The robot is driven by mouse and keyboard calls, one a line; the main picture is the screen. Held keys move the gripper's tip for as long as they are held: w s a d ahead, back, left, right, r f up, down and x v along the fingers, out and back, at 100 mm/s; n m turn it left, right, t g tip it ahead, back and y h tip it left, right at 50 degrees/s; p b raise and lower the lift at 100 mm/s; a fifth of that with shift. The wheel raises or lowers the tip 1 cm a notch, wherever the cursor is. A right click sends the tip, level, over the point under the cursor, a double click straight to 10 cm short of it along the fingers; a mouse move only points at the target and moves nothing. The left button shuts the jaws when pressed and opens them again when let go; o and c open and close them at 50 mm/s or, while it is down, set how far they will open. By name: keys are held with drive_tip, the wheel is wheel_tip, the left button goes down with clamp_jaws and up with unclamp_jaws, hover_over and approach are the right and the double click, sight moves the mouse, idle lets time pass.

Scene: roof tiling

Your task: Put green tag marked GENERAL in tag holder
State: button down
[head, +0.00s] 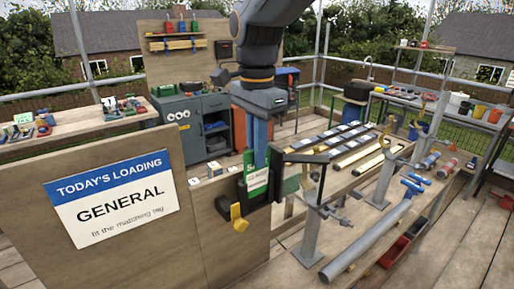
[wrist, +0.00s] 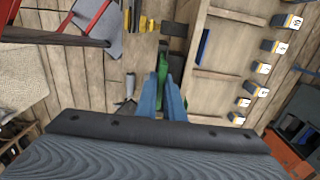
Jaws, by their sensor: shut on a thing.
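My gripper (head: 260,163) points down with its blue fingers shut on the green tag (head: 257,181), which has a white label whose print is too small to read. In the wrist view, the fingers (wrist: 164,82) close on the green tag (wrist: 162,63), seen edge-on. The tag is at a dark holder (head: 242,193) on the end of the wooden panel; I cannot tell whether it is seated in it. A yellow lever-like part (head: 237,218) hangs on the front of the holder. A sign (head: 113,200) on the panel reads "TODAY'S LOADING GENERAL".
A wooden panel (head: 215,232) stands beside the tag. A grey metal stand (head: 312,232) and a long grey pipe (head: 365,242) are close at right. Benches with tools stand behind.

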drive_tip(key=shift+f+b, duration=0.55)
drive_tip(key=shift+f, duration=1.1)
drive_tip(key=c, duration=1.8)
unclamp_jaws()
